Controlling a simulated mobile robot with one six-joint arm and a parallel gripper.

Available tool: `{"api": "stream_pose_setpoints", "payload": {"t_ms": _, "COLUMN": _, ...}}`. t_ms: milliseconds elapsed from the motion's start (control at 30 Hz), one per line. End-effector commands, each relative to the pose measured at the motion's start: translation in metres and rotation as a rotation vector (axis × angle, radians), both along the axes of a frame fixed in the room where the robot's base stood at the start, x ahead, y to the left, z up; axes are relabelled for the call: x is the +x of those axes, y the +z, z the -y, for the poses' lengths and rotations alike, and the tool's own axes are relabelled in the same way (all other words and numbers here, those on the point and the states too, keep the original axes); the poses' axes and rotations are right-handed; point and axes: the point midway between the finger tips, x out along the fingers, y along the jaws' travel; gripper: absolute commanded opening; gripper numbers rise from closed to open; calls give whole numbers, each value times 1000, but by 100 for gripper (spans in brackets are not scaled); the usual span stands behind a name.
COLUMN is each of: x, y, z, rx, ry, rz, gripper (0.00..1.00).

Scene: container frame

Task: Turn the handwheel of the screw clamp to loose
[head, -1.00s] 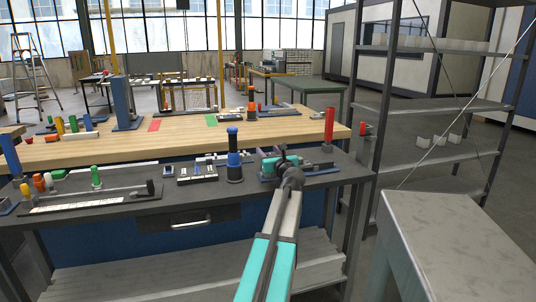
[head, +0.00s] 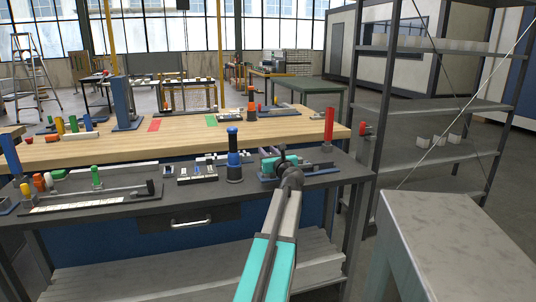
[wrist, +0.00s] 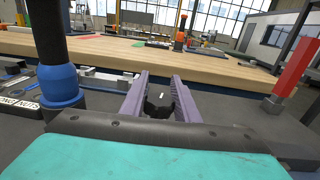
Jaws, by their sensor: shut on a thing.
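My gripper (wrist: 162,97) reaches forward over the dark bench, with its two purple-grey fingers on either side of a small black part with a white mark. This looks like the handwheel (wrist: 160,108) of the screw clamp, and the fingers are shut on it. Only its upper part shows between the fingers. In the head view my turquoise gripper body (head: 270,165) is at the bench's right part, with my wrist in front. The rest of the clamp is mostly hidden behind my arm and gripper.
A red upright post (head: 329,126) stands close on the right. A black and blue cylinder (head: 234,160) stands close on the left, also in the wrist view (wrist: 60,85). A wooden bench (head: 170,140) lies behind, and a metal shelf rack (head: 425,105) stands at right.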

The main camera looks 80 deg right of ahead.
Motion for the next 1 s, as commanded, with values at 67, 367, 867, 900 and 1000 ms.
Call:
{"api": "stream_pose_setpoints", "payload": {"t_ms": 67, "x": -3, "y": 2, "z": 3, "rx": -3, "ry": -9, "rz": 1, "gripper": 6}}
{"api": "stream_pose_setpoints", "payload": {"t_ms": 367, "x": -4, "y": 2, "z": 4, "rx": -4, "ry": -12, "rz": 1, "gripper": 6}}
{"api": "stream_pose_setpoints", "payload": {"t_ms": 867, "x": -5, "y": 3, "z": 4, "rx": -4, "ry": -13, "rz": 1, "gripper": 6}}
{"api": "stream_pose_setpoints", "payload": {"t_ms": 900, "x": -5, "y": 3, "z": 4, "rx": -4, "ry": -13, "rz": 1, "gripper": 6}}
{"api": "stream_pose_setpoints", "payload": {"t_ms": 1000, "x": -6, "y": 3, "z": 4, "rx": -4, "ry": -13, "rz": 1, "gripper": 32}}
